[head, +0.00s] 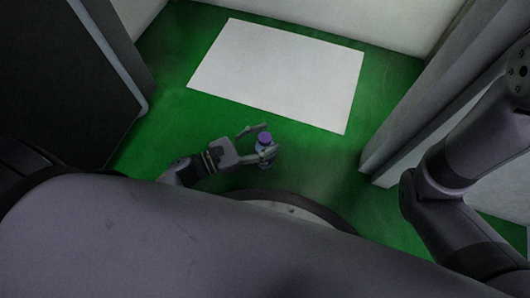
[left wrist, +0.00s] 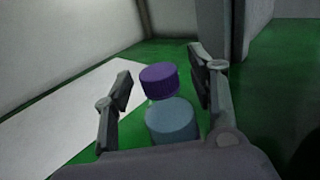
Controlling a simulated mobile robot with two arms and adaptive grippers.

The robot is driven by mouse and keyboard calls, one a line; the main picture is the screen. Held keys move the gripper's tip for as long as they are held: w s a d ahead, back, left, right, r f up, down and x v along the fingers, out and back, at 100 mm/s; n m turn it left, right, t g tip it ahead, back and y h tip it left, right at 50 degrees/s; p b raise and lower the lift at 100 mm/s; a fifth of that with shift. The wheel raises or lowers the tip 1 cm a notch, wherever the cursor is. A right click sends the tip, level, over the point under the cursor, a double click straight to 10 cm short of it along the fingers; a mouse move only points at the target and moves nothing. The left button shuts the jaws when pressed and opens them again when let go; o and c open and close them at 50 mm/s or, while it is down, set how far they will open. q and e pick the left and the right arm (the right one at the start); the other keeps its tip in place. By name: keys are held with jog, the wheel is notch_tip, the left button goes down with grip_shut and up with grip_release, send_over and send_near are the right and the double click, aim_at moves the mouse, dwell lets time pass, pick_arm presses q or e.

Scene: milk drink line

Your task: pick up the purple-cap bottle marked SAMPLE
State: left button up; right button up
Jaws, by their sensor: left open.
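The bottle has a purple cap (head: 264,138), which also shows in the left wrist view (left wrist: 159,80). Below the cap, a blue-grey rounded body (left wrist: 172,122) shows in the left wrist view. No SAMPLE marking can be read. My left gripper (head: 264,143) is open, with its fingers on either side of the bottle. In the left wrist view, the bottle stands between the two spread fingers (left wrist: 160,82), with gaps visible on both sides of the cap. The bottle's lower part is hidden by the gripper. My right gripper is out of view.
A large white rectangle (head: 285,70) lies on the green floor (head: 180,125) beyond the gripper. A dark panel (head: 65,85) stands at the left. Pale walls (head: 385,20) close the back, and a grey upright structure (head: 425,110) stands at the right.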

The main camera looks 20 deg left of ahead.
pick_arm(q)
jog(key=shift+w+d, duration=0.15)
jog(key=shift+d, duration=0.05)
jog(key=shift+c, duration=0.5)
grip_shut()
dwell(0.6)
